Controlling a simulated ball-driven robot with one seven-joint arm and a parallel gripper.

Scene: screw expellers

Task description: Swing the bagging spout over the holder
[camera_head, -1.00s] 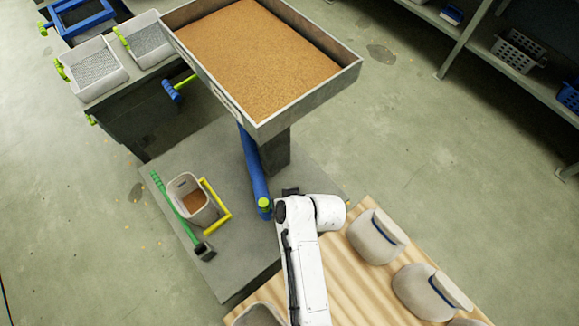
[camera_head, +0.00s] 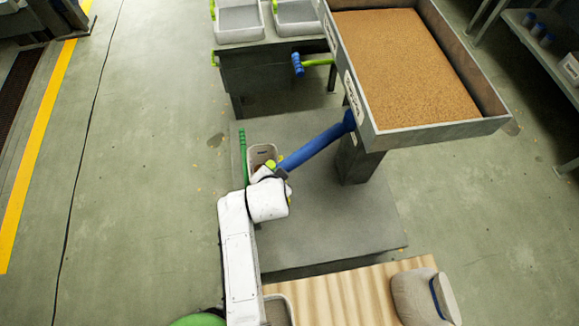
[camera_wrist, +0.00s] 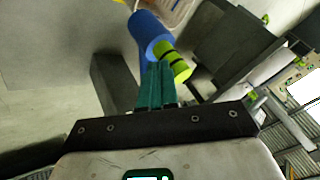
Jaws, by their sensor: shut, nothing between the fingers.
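The bagging spout is a blue tube (camera_head: 318,146). It runs from under the grain hopper down and left, its lower end close by an open whitish container (camera_head: 260,152), likely the holder. The spout end also shows in the wrist view (camera_wrist: 147,29), with a yellow-green handle (camera_wrist: 176,66) with black bands. The container's rim shows at the top of the wrist view (camera_wrist: 176,14). My gripper (camera_wrist: 158,68) is shut and empty, its teal fingers against or just beside the handle; contact is unclear. In the head view my wrist partly hides the container and spout end.
The grain hopper (camera_head: 468,128) stands on a post above a grey base plate (camera_head: 310,225). A lever with a blue grip (camera_head: 297,64) sticks out beyond. A wooden bench (camera_head: 340,295) with a sack is in front. Open floor lies left.

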